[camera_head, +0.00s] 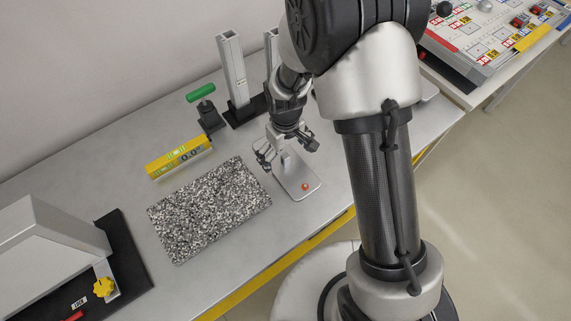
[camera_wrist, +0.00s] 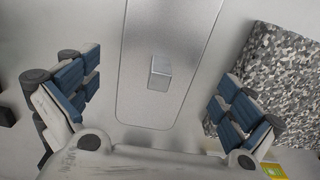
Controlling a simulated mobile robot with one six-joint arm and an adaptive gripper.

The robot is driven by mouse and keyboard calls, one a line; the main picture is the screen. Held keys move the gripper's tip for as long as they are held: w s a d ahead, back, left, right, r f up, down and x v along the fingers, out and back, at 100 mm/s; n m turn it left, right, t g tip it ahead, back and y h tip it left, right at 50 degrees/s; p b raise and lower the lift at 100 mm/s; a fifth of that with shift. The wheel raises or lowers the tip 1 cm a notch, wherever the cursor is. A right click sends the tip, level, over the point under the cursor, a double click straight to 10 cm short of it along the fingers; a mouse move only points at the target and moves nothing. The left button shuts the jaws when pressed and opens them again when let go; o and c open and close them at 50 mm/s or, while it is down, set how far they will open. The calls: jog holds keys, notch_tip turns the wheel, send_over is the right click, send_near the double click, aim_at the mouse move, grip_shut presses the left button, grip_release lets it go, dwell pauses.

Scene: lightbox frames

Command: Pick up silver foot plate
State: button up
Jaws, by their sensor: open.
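The silver foot plate (camera_head: 298,182) is a flat plate with rounded corners lying on the grey bench, with a small orange dot near its front end. In the wrist view the plate (camera_wrist: 165,28) runs up the middle of the picture, with a small raised grey block (camera_wrist: 160,73) on it. My gripper (camera_head: 287,152) is above the plate's rear part and hides some of it. In the wrist view my gripper (camera_wrist: 155,93) has its blue-padded fingers wide apart, one on each side of the block, with nothing between them touching the pads.
A speckled granite slab (camera_head: 209,209) lies left of the plate. A yellow level (camera_head: 179,158), a green-handled tool (camera_head: 202,94) and a grey upright post (camera_head: 233,70) stand behind. A grey machine (camera_head: 45,255) is at the lower left. The bench's yellow front edge (camera_head: 270,268) is near.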

notch_tip(320, 180, down, 3)
jog(key=shift+w+r+b, duration=0.1)
jog(key=shift+b, duration=0.2)
